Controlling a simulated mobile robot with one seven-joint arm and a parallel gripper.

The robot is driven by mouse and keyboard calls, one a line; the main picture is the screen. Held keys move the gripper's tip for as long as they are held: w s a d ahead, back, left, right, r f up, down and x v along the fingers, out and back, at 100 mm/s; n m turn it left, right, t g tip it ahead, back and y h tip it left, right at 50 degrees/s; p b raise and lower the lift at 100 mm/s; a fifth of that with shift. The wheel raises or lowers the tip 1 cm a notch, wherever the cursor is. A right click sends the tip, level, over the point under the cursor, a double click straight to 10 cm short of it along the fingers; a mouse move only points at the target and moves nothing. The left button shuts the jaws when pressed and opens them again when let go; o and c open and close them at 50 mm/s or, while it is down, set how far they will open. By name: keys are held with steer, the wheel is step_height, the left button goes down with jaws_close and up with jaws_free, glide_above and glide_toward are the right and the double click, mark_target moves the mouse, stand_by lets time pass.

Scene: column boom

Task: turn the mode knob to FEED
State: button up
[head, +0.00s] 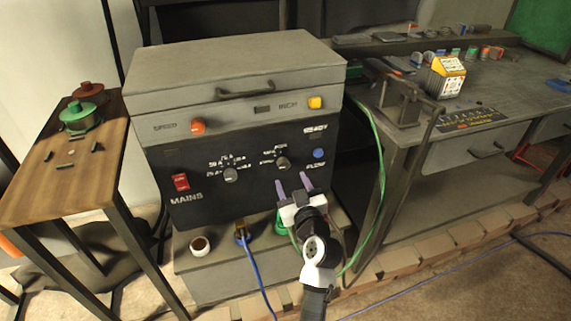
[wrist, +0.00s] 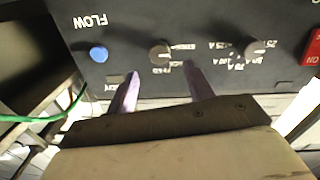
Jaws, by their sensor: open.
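The mode knob is most likely the grey knob (head: 283,162) on the right of the black panel, with small word labels around it. It also shows in the wrist view (wrist: 160,52), where the panel appears upside down. Its labels are too small to read surely, and I cannot tell which one it points at. My gripper (head: 292,184) is open and empty, its two purple fingers just below the knob in the head view. In the wrist view the fingertips (wrist: 160,75) straddle the knob's line and appear short of it, with no visible contact.
A second grey knob (head: 230,174) with ampere labels sits to the left. A blue FLOW button (head: 319,153) is close on the right. A red MAINS switch (head: 180,181) is far left. A green hose (head: 381,150) hangs right of the machine, and a blue cable (head: 256,264) below.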

mark_target(285, 167)
steer(key=p+x, duration=0.1)
steer(key=x, duration=0.6)
steer(key=shift+w, duration=0.1)
steer(key=c, duration=1)
steer(key=shift+o, duration=0.2)
